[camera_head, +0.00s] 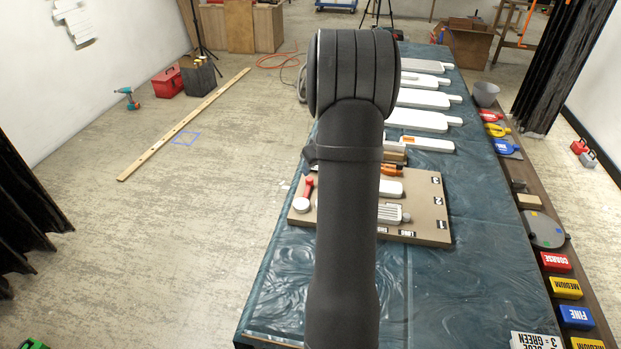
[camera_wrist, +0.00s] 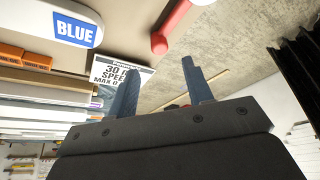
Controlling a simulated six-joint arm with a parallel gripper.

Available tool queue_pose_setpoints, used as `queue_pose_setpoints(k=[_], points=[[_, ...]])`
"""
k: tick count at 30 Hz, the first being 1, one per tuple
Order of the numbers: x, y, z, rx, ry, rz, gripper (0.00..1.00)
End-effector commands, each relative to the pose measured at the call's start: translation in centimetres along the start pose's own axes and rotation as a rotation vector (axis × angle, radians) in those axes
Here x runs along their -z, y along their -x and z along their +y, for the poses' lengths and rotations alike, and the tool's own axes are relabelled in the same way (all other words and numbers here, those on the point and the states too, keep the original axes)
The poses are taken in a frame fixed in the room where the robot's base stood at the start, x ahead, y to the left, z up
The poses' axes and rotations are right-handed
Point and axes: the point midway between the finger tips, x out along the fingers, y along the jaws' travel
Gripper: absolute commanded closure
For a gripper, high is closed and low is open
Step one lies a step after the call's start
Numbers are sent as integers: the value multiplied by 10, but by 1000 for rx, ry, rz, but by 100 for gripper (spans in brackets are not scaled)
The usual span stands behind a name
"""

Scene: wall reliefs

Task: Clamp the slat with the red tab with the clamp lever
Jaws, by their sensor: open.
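A red lever (camera_head: 307,187) with a white round end stands at the left edge of the tan board (camera_head: 430,228); a red and white lever-like part (camera_wrist: 178,22) shows in the wrist view. Several white slats (camera_head: 415,120) lie in a row on the table beyond the board. I cannot make out a red tab on any of them. A white piece with a blue label reading BLUE (camera_wrist: 75,28) is near the camera in the wrist view. My gripper (camera_wrist: 160,88) is open with nothing between its fingers. My arm hides it in the head view.
The board carries a white slat, a ribbed pale piece (camera_head: 390,213) and orange-handled items. A printed speed card (camera_wrist: 115,70) shows beside my left finger. Coloured blocks (camera_head: 566,288) and a round grey disc (camera_head: 545,230) line the right shelf. The near blue-green cover (camera_head: 460,295) is mostly clear.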

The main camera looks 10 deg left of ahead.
Motion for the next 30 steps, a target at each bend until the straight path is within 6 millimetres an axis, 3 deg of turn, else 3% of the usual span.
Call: queue_pose_setpoints(k=[6,12,26,30], points=[[-1,-42,0,0,0,-2,54],[0,-66,0,0,0,-1,54],[0,-76,0,-2,0,0,54],[0,-76,0,-2,0,0,81]])
